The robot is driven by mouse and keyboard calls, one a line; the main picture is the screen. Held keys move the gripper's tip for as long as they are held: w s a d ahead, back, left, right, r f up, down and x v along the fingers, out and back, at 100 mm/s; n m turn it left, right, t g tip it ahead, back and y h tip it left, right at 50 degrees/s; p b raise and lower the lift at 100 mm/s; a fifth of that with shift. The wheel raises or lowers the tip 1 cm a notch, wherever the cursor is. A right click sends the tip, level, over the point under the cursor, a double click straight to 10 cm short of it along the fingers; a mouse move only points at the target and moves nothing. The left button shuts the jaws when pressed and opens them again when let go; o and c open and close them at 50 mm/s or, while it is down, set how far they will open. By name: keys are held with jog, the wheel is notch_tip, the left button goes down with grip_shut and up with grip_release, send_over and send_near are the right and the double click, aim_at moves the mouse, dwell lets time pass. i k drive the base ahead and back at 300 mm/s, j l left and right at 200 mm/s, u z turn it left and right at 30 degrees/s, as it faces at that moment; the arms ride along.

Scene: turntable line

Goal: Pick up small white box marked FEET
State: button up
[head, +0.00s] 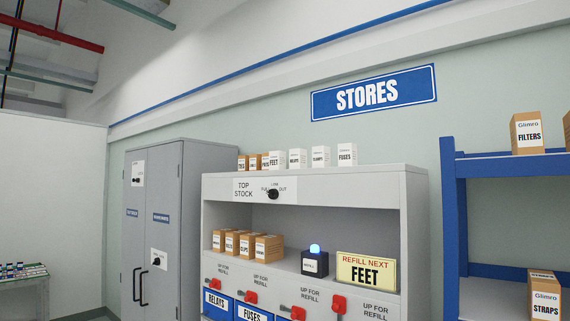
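The small white box marked FEET (277,160) stands upright on top of the grey stores cabinet (412,182). It is in a row, with small brown boxes (253,162) to its left and white boxes (298,158) to its right. The white boxes to its right read differently, the last one FUSES (347,155). My gripper is not in this view.
A knob (273,194) sits on the TOP STOCK panel below the row. A shelf below holds brown boxes (268,248), a blue-lit black device (315,262) and a REFILL NEXT FEET sign (366,270). A grey locker (196,220) stands left, blue shelving (451,220) right.

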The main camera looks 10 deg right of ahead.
aim_at(277, 159)
jog(key=i+j+z, duration=0.15)
jog(key=z, duration=0.35)
jog(key=i+j+z, duration=0.15)
jog(key=z, duration=0.35)
jog(key=i+j+z, duration=0.25)
jog(key=j, duration=0.65)
jog(key=j+z, duration=0.25)
jog(key=j, duration=0.6)
jog(key=i+j+z, duration=0.2)
jog(key=j, duration=0.75)
jog(key=k, duration=0.1)
